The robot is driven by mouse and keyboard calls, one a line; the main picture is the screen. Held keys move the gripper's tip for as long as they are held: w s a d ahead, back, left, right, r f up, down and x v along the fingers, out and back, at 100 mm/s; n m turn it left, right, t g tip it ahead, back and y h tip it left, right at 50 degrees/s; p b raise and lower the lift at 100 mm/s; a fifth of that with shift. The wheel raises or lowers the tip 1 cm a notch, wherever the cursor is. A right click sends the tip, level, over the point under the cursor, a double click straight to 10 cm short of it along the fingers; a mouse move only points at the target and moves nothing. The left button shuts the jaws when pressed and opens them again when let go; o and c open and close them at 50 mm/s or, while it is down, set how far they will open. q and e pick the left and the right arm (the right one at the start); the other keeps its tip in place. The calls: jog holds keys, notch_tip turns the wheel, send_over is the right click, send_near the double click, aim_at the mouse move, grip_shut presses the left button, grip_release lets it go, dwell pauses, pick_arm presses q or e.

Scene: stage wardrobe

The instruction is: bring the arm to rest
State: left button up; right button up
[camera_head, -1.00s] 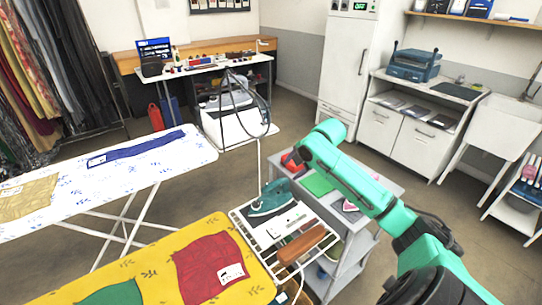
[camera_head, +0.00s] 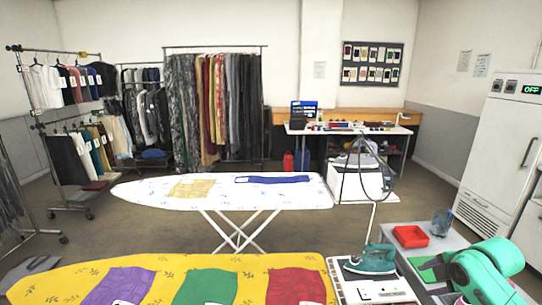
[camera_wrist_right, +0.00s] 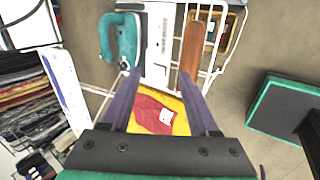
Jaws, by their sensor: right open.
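My right arm, teal, shows at the lower right of the head view; its fingers cannot be made out there. In the right wrist view my right gripper (camera_wrist_right: 160,73) has its two dark fingers well apart with nothing held between them. Past the fingers lie a yellow ironing board cover and a red cloth (camera_wrist_right: 152,113) with a white tag. The teal iron (camera_wrist_right: 118,38) and a brown wooden piece (camera_wrist_right: 192,48) are on a white wire rack beyond the fingertips. My left gripper is in neither view.
The yellow ironing board (camera_head: 60,275) fills the front of the head view, with the iron (camera_head: 374,259) at its right end. A white ironing board (camera_head: 150,189) stands behind.

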jog(key=s+a+f+m+g, duration=0.1)
jog(key=s+a+f+m, duration=0.25)
jog(key=a+f, duration=0.3)
jog(key=s+a+f+m+g, duration=0.1)
jog(key=s+a+f+m, duration=0.1)
jog(key=s+a+f, duration=0.4)
jog(key=s+a+m, duration=0.8)
jog(key=s+m, duration=0.2)
jog(key=s, duration=0.1)
jog(key=s+f+g, duration=0.2)
jog(key=s+f, duration=0.1)
jog(key=f, duration=2.2)
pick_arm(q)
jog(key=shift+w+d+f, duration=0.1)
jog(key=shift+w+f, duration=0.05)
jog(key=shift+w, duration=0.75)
pick_arm(e)
jog(key=s+d+f+g, duration=0.1)
jog(key=s+d+f, duration=0.2)
jog(key=s+f, duration=1)
jog(key=s, duration=0.2)
jog(key=shift+s+d, duration=0.2)
jog(key=shift+s, duration=0.1)
jog(key=shift+n, duration=0.25)
